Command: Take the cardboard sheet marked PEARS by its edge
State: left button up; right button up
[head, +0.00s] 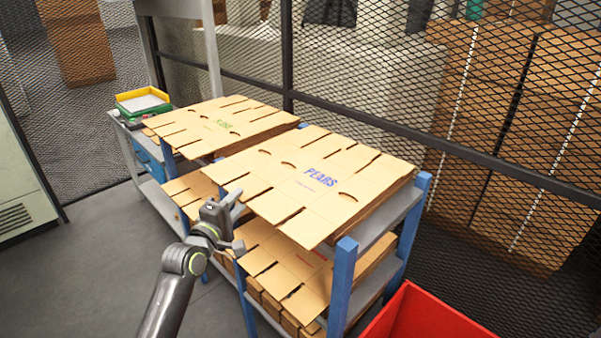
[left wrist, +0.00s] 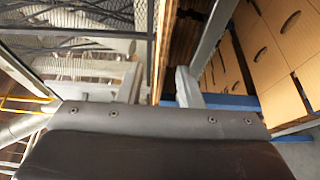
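The cardboard sheet marked PEARS (head: 345,165) in blue lies flat on top of a stack on the near rack's upper shelf. It has slots and curved cut-outs. My left gripper (head: 238,222) is at the sheet's left edge in the head view, its fingers apart. In the left wrist view two grey fingertips (left wrist: 158,88) show with a gap between them. A brown layered strip shows in that gap, but I cannot tell whether the sheet's edge lies between the fingers. No grip on it shows. My right gripper is in neither view.
A sheet with red print (head: 300,262) is on the shelf below. Blue rack posts (head: 343,280) stand close by. A red bin (head: 425,318) is at lower right, mesh fencing behind.

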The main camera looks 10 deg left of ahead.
aim_at(249, 190)
pick_arm(q)
jog(key=shift+d+p+x, duration=0.2)
jog(key=shift+p+x, duration=0.25)
jog(key=shift+x, duration=2.4)
jog(key=shift+s, duration=0.1)
jog(key=shift+c, duration=0.3)
grip_shut()
